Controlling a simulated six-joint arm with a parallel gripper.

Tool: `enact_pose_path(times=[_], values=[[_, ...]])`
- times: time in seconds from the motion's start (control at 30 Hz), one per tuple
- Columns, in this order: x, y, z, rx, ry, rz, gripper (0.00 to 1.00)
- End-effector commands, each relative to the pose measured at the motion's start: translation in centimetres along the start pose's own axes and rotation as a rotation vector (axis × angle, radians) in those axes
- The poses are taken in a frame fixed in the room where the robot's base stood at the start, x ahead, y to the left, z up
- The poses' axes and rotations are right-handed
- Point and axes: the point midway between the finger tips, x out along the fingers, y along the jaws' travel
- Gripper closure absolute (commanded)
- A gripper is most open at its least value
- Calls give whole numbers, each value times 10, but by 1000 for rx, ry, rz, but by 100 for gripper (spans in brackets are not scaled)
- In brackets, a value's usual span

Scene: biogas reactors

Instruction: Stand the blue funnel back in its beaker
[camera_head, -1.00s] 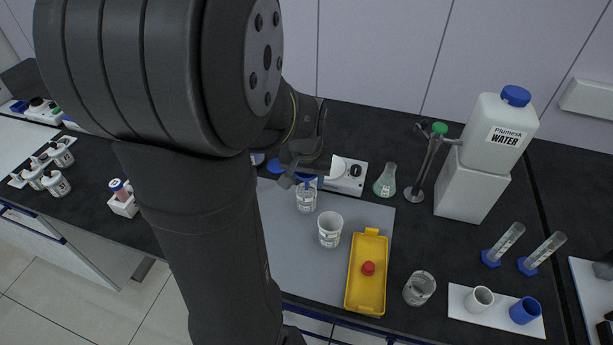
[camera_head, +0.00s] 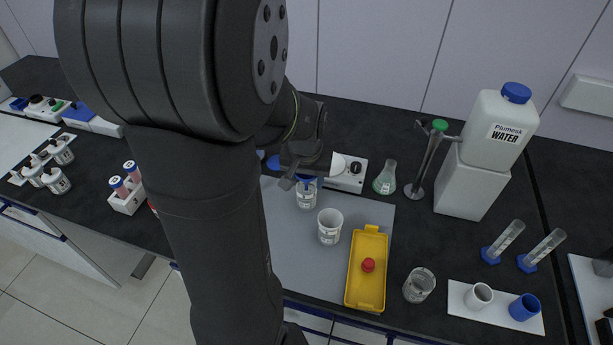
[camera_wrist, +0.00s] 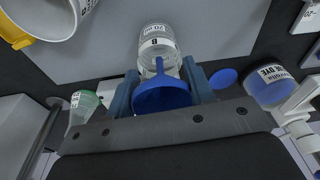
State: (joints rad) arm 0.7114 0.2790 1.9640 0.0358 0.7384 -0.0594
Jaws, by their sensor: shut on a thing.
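The blue funnel (camera_wrist: 161,96) is between the two fingers of my gripper (camera_wrist: 160,88), which is shut on it. Its narrow stem points toward the clear beaker marked B (camera_wrist: 157,42) and overlaps its mouth in the wrist view. I cannot tell how deep the stem sits in the beaker. In the head view, my gripper (camera_head: 304,181) is right over the beaker (camera_head: 306,198), and a bit of blue funnel shows (camera_head: 308,180) at the beaker's top. My arm hides part of the bench to the left.
A white-labelled cup (camera_head: 330,227) and a yellow tray (camera_head: 366,290) with a red knob stand in front on the grey mat (camera_head: 285,255). A green-tinted flask (camera_head: 385,179) and a clamp stand (camera_head: 428,165) are to the right. A blue-dye bottle (camera_wrist: 270,85) is close beside my gripper.

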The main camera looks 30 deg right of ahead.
Motion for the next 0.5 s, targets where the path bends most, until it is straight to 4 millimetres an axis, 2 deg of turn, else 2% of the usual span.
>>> enact_pose_path(times=[0.5], values=[[13, 0, 2, 0, 0, 0, 76]])
